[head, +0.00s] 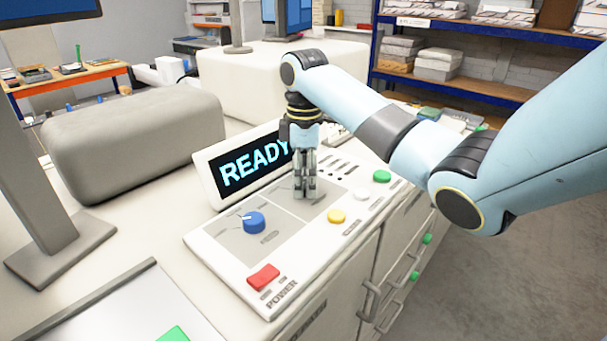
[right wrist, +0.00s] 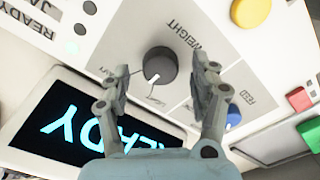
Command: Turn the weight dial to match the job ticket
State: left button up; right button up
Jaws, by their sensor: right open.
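The weight dial (right wrist: 160,64) is a dark grey knob with a white pointer line, beside the printed word WEIGHT. My right gripper (head: 304,192) points down over the far panel of the control console (head: 215,238) and hides the dial in the head view. In the right wrist view the gripper (right wrist: 163,76) is open, its fingers on either side of the dial with gaps showing. I cannot make out a job ticket. My left gripper is out of view.
A display (head: 228,172) reading READY stands tilted behind the dial panel. A blue feed dial (head: 253,222), a red power switch (head: 263,277), and yellow (head: 336,216), white (head: 362,195) and green (head: 381,176) buttons are close by. A grey rounded block (head: 135,140) stands at left.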

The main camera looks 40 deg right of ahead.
jog(key=shift+f, duration=0.5)
jog(key=shift+c, duration=0.3)
jog(key=shift+s, duration=0.1)
jog(key=shift+c, duration=1.1)
jog(key=c, duration=0.9)
jog(key=shift+m, duration=1)
jog(key=m, duration=0.3)
jog(key=o, duration=1.2)
